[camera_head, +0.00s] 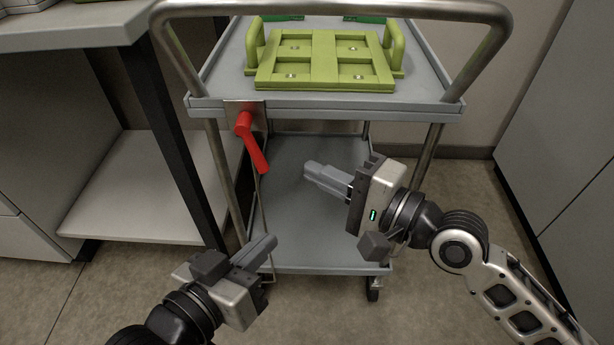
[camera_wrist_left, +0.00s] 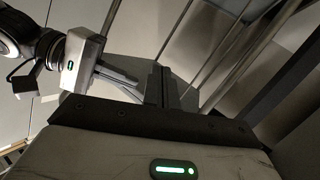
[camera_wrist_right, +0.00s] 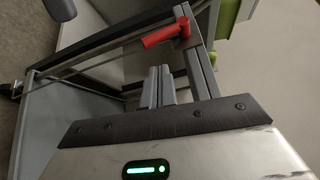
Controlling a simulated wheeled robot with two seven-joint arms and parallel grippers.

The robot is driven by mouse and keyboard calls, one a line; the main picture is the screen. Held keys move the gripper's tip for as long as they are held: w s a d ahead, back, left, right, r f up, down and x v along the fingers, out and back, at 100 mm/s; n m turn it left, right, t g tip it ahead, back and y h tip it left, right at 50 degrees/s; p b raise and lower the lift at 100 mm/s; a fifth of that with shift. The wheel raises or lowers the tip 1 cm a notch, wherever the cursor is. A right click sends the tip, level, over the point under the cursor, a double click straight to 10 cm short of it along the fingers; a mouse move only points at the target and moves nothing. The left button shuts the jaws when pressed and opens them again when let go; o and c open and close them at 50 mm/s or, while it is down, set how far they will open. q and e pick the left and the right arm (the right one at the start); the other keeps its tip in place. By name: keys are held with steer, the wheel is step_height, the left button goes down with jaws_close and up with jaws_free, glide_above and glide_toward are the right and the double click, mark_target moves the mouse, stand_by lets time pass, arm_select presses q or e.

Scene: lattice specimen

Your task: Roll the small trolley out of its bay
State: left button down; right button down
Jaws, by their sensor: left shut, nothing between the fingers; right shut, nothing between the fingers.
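The small grey trolley (camera_head: 310,106) stands between a workbench and a pale cabinet in the head view, with a bent metal push handle (camera_head: 330,8) across its near top. A red lever (camera_head: 251,143) hangs from a plate on the left of its upper shelf's front edge, slanting down to the right. The lever also shows in the right wrist view (camera_wrist_right: 167,32). My right gripper (camera_head: 308,172) is shut and empty, in front of the lower shelf, to the right of and below the lever. My left gripper (camera_head: 270,242) is shut and empty, low at the trolley's left front. Neither holds the trolley.
A green fixture (camera_head: 324,60) with two side handles lies on the upper shelf. The workbench (camera_head: 75,28) with dark legs is close on the left. The cabinet (camera_head: 560,130) stands on the right. A caster (camera_head: 373,291) shows under the trolley's front right. Bare floor lies in front.

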steer(key=b+x, duration=0.1)
steer(key=x, duration=0.7)
steer(key=shift+a, duration=0.25)
